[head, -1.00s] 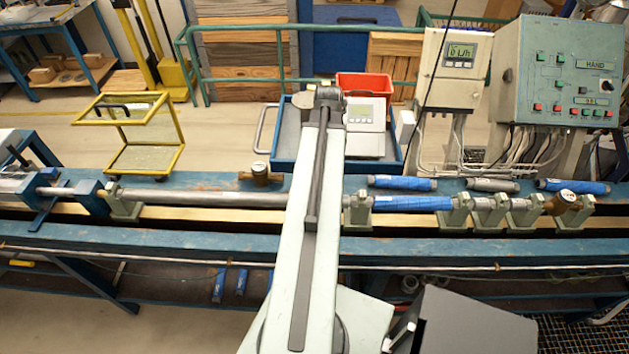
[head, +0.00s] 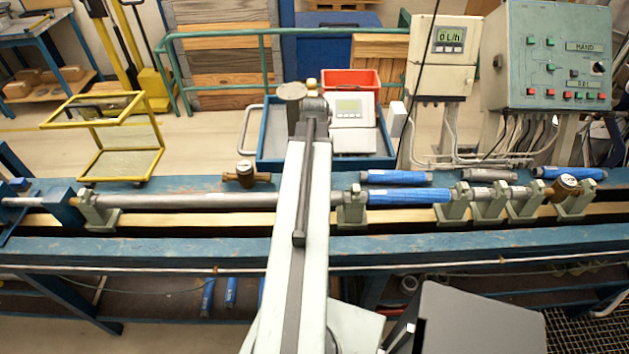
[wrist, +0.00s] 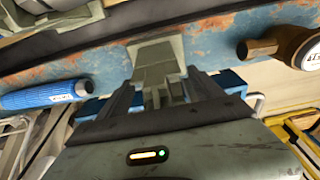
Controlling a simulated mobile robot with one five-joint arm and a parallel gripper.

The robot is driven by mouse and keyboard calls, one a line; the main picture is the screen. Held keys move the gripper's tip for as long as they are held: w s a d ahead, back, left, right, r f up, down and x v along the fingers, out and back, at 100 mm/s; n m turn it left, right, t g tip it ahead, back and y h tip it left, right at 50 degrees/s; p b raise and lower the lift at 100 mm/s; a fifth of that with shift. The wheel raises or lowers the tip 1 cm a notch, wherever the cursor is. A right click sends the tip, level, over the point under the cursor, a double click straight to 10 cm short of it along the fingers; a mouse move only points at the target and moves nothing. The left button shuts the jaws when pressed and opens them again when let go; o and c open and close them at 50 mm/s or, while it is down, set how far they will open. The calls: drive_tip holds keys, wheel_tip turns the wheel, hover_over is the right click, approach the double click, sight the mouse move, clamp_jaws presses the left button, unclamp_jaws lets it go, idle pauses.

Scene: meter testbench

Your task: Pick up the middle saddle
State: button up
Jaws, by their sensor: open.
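A grey-green saddle (wrist: 156,62) stands on the blue rail in the wrist view, between a blue tube and a brass meter. My gripper (wrist: 160,90) is open, with one finger on each side of this saddle; I cannot tell whether they touch it. In the head view my arm hides that spot and the gripper's fingers. Other saddles stand along the bench: one at the left (head: 98,211), one right of my arm (head: 351,208), and several at the right, including one (head: 490,206). A long grey pipe (head: 190,200) rests across the saddles.
The brass meter (head: 245,175) and blue tube (head: 397,177) lie on the back rail; they also show in the wrist view as meter (wrist: 295,47) and tube (wrist: 45,95). Behind stand a yellow trolley (head: 120,165), a red bin (head: 350,80) and a control cabinet (head: 550,55).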

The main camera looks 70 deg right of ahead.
drive_tip(key=shift+f, duration=0.4)
clamp_jaws()
wheel_tip(320, 180, up, 10)
drive_tip(key=p, duration=1)
drive_tip(key=shift+d+r, duration=0.1)
